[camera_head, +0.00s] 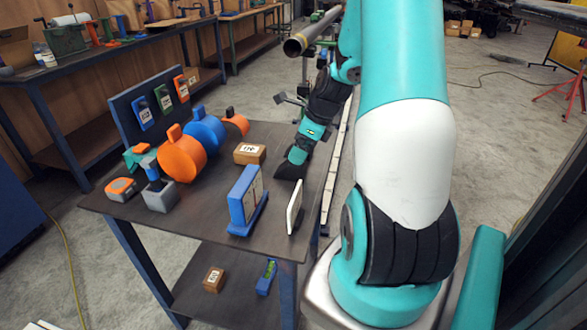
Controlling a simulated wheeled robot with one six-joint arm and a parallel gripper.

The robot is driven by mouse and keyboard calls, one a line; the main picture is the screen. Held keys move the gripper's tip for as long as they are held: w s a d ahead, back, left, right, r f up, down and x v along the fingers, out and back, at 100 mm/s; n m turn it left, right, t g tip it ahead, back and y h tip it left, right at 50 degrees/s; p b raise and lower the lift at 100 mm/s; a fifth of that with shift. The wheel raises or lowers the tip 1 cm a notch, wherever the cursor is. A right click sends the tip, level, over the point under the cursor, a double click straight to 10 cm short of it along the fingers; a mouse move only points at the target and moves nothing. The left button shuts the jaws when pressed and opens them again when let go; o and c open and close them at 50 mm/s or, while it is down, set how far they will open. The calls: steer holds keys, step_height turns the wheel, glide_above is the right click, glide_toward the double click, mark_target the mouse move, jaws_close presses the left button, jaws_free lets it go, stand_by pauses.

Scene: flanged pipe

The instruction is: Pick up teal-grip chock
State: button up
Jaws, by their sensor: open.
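The teal-grip chock (290,171) is a dark wedge on the right part of the dark table, with a teal grip on its upper side. My gripper (303,146) reaches down from the upper right, right over the teal grip. Its jaws are open. The fingertips are small and dark here, so I cannot tell whether they touch the grip or stand around it.
Left of the chock is a brown labelled block (249,154). In front stand a blue framed panel (243,197) and a thin white plate (294,207). Orange and blue discs (204,131) stand farther left. A metal pipe (312,33) runs behind my wrist.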

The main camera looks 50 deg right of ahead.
steer(key=x, duration=0.4)
steer(key=shift+w+f, duration=0.15)
steer(key=shift+w, duration=0.3)
steer(key=shift+c, duration=0.2)
steer(key=c, duration=1.1)
